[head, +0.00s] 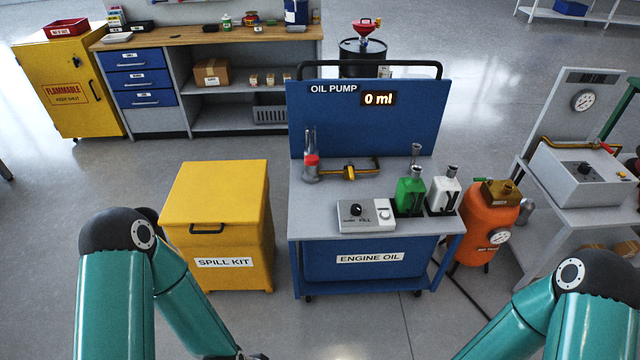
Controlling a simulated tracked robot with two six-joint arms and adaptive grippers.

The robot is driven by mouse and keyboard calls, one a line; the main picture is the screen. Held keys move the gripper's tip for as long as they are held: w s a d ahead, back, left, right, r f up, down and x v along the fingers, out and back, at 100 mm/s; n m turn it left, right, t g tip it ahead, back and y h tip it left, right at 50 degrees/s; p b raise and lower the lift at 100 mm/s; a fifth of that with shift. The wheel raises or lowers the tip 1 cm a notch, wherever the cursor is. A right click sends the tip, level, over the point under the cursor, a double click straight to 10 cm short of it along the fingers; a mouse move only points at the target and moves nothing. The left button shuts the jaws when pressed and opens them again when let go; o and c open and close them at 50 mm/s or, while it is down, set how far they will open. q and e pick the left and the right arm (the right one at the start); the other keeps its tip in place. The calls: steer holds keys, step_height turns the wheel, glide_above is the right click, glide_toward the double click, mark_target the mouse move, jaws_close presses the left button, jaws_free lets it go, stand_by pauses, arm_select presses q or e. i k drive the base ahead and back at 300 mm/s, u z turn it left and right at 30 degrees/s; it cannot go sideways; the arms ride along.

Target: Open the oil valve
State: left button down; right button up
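The blue oil pump cart (364,285) stands in the middle of the head view, with a panel reading OIL PUMP and a display (379,98) showing 0 ml. On its grey top, at the back left, a metal fitting with a red part (311,161) stands beside a brass pipe with a yellow handle (349,172). These look like the oil valve and its line; I cannot tell the valve's setting. My two arms show only as teal links at the lower left and lower right. Both grippers are below the picture, away from the cart top.
A control box with a black knob (356,210), a green bottle (410,191) and a white bottle (443,192) are on the cart. A yellow spill kit (218,225) stands left, an orange tank (487,227) right. Open floor lies in front.

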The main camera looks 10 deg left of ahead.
mark_target(349, 163)
steer(key=z, duration=0.15)
steer(key=i, duration=0.9)
steer(key=u, duration=0.15)
steer(key=k, duration=0.95)
steer(key=z, duration=0.15)
steer(key=i, duration=0.95)
steer(key=u, duration=0.05)
